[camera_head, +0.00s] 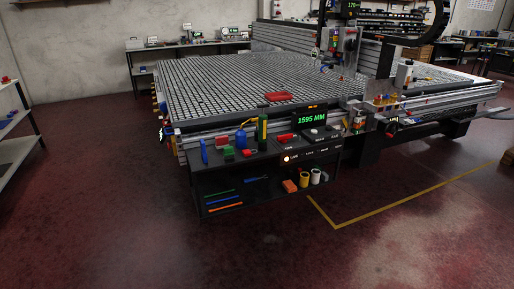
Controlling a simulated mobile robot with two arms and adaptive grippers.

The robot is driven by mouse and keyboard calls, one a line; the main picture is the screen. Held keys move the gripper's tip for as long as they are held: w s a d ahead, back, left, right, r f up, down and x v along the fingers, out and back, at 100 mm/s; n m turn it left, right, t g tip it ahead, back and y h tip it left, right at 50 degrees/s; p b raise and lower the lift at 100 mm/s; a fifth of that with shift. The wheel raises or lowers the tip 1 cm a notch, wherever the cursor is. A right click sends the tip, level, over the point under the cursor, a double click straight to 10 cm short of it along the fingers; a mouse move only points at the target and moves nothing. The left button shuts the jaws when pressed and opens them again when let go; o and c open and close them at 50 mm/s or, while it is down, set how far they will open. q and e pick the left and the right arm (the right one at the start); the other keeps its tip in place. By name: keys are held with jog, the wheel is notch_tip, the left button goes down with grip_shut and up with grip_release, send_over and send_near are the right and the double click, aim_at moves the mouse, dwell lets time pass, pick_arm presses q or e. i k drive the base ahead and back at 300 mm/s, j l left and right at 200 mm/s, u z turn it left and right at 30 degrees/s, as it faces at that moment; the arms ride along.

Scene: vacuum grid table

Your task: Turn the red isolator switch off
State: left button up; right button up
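I cannot tell for certain which red item is the isolator switch. A small red part (308,133) shows below the green "1595 MM" display (311,119) at the front of the vacuum grid table (210,85). Another small red item (249,152) lies left of it on the front shelf. Both are too small to read a switch position. Neither of my grippers shows in the head view.
A dark cabinet (225,190) with tools, rolls and an orange block juts from the table's front. A red object (278,96) lies on the grid. Open red floor (130,220) lies in front. Shelving (12,120) stands left.

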aim_at(283, 139)
jog(key=i+j+z, duration=0.25)
jog(key=i, duration=0.25)
jog(key=i+l+u, duration=0.5)
jog(key=i+l, duration=0.3)
jog(key=i, duration=0.45)
jog(key=i+l+u, duration=0.5)
jog(key=i+l, duration=0.6)
jog(key=k+z, duration=0.1)
jog(key=k, duration=0.2)
